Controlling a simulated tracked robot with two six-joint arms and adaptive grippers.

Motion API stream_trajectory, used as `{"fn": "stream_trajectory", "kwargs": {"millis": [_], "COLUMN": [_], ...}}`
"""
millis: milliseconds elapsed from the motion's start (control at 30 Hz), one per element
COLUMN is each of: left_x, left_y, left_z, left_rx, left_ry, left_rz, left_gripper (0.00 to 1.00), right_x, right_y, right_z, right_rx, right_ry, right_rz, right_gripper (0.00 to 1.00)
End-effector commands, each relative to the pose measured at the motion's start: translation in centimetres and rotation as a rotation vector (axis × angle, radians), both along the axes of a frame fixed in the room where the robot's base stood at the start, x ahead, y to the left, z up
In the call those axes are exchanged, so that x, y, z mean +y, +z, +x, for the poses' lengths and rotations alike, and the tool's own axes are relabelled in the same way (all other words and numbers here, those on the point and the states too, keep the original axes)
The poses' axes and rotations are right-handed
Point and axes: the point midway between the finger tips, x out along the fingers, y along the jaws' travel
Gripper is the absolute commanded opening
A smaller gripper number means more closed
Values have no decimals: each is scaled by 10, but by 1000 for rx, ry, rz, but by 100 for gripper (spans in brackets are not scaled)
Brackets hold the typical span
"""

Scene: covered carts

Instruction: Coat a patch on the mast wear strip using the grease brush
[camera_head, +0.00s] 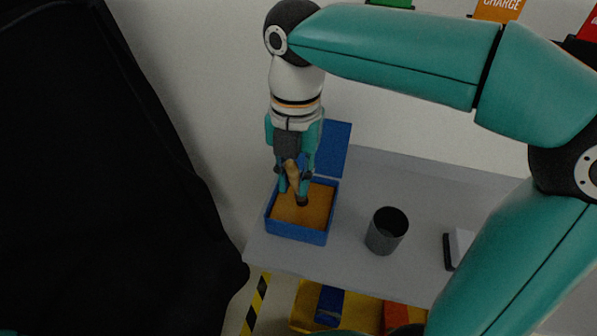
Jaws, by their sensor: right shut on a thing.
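My right gripper (293,181) points down over a blue open box (297,234) on the grey table. It is shut on the grease brush (291,173), whose tan handle shows between the fingers. The brush is tilted, and its dark lower end is at the surface of the orange-brown grease (318,203) in the box. I cannot tell how deep the tip sits. The box lid stands up behind it. My left gripper is not in view. I cannot make out the mast wear strip.
A dark grey cup (386,231) stands on the grey table (345,258) right of the box. A white and black item (457,248) lies farther right, partly behind my right arm. A large black covered shape (90,190) fills the left. Yellow-black floor tape (256,303) runs below.

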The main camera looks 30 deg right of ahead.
Motion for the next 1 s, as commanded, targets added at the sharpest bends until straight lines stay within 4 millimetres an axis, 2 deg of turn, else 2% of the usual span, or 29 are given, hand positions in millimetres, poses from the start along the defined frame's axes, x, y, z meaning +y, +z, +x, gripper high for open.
{"fn": "stream_trajectory", "kwargs": {"millis": [1000], "left_x": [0], "left_y": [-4], "left_z": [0], "left_rx": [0], "left_ry": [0], "left_rz": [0], "left_gripper": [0], "right_x": [1], "right_y": [-8], "right_z": [0], "right_rx": [1], "right_ry": [1], "right_rz": [-1], "right_gripper": [0]}}
